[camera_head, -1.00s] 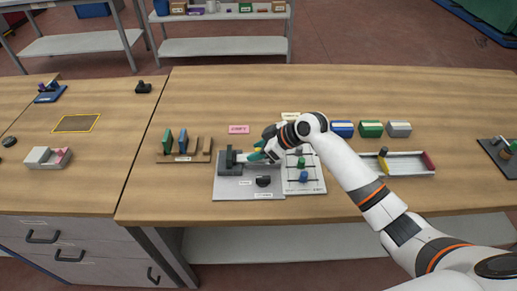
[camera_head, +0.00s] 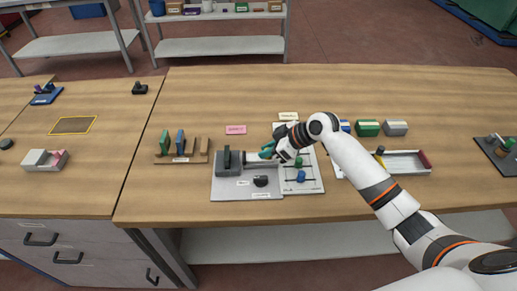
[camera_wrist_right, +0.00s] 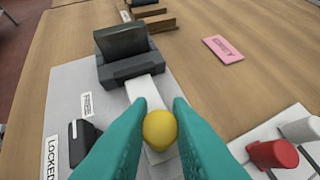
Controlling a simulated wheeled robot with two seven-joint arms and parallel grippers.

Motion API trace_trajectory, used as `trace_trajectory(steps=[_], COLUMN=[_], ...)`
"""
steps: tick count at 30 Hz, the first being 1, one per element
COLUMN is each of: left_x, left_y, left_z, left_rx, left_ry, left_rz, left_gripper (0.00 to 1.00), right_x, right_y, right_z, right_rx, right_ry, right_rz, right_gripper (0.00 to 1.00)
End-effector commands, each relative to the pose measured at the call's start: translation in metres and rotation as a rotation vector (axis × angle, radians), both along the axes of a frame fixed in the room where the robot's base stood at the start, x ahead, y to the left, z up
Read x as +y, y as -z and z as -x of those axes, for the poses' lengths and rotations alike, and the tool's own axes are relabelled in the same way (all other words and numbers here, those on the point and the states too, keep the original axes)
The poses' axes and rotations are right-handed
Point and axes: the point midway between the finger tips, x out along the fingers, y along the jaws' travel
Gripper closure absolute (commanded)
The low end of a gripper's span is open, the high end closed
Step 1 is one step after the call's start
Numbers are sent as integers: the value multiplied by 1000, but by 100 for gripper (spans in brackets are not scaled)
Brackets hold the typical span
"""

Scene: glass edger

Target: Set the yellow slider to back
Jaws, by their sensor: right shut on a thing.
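The yellow slider knob (camera_wrist_right: 160,129) is round and shows in the right wrist view, between my teal fingertips. My right gripper (camera_wrist_right: 159,122) is shut on it; it also shows in the head view (camera_head: 267,153), where it covers the knob. A pale track (camera_wrist_right: 146,90) runs from the knob to a dark grey block (camera_wrist_right: 124,54) at one end of the grey panel (camera_head: 226,189). The knob stands apart from that block. My left gripper is not in view.
A black knob (camera_head: 261,181) sits on the same panel, beside a "LOCKED" label (camera_wrist_right: 51,158). A neighbouring white panel (camera_head: 312,183) carries coloured knobs, including a red one (camera_wrist_right: 272,154). A pink sign (camera_head: 236,130) lies behind. A wooden rack (camera_head: 203,151) stands left.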

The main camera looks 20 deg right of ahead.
Motion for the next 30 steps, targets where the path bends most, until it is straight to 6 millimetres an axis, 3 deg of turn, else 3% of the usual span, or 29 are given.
trace_trajectory(steps=[6, 7, 11, 22, 30], left_x=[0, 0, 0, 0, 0], left_y=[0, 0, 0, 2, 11], left_z=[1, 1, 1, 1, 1], left_rx=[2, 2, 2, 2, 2], left_ry=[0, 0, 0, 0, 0], left_rz=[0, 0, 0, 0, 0], left_gripper=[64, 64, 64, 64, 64], right_x=[-4, -4, -4, -6, -35], right_y=[1, 1, 1, -4, -36], right_z=[0, 0, 0, 2, 25], right_rx=[3, 3, 2, -1, -1], right_ry=[4, 4, 4, 2, 4], right_rz=[7, 7, 6, 5, 9], right_gripper=[100, 80, 60, 60, 60])
